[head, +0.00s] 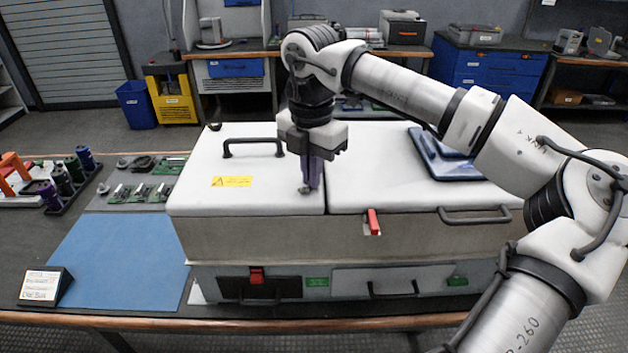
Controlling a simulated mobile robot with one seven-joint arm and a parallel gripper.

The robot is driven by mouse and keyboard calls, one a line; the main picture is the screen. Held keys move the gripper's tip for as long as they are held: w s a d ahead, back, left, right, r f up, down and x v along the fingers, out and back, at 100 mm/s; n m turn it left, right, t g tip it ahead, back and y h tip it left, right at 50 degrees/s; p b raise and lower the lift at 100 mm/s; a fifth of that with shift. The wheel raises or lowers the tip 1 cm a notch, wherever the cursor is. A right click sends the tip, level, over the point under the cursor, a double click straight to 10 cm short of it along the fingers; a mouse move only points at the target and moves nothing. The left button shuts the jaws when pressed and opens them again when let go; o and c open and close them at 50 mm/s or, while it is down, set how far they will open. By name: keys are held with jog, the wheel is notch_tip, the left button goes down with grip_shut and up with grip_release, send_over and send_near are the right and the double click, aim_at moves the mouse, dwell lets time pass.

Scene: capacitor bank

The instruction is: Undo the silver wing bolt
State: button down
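My gripper (311,184) points straight down over the white lid of the capacitor bank cabinet (260,240). Its purple fingers reach almost to the lid, near the seam between the left and right lid panels. A small silver piece, apparently the wing bolt (305,189), shows at the fingertips on the left panel's right edge. The fingers overlap in this view and partly hide it. I cannot tell whether they are closed on it or only beside it.
The left lid panel has a black handle (253,148) and a yellow warning label (231,181). A red latch (373,222) and grey handle (474,215) are on the right panel. The blue mat (120,255) is clear.

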jog(key=n+b, duration=0.1)
jog(key=n, duration=0.2)
jog(key=a+n, duration=0.1)
jog(key=n, duration=0.2)
jog(key=shift+f+n+b, duration=0.2)
jog(key=shift+n+b, duration=0.1)
jog(key=shift+b, duration=0.05)
jog(key=n, duration=0.6)
jog(key=shift+s+a, duration=0.1)
jog(key=shift+a, duration=0.3)
jog(key=n, duration=0.6)
jog(key=shift+s+a+f+n+b, duration=0.1)
jog(key=shift+s+a+n+b, duration=0.2)
jog(key=shift+n, duration=0.1)
jog(key=n, duration=0.5)
jog(key=shift+s+n, duration=0.3)
jog(key=shift+n, duration=0.1)
jog(key=c, duration=1.6)
grip_release()
jog(key=shift+d, duration=0.1)
jog(key=shift+r, duration=0.2)
jog(key=shift+w, duration=0.1)
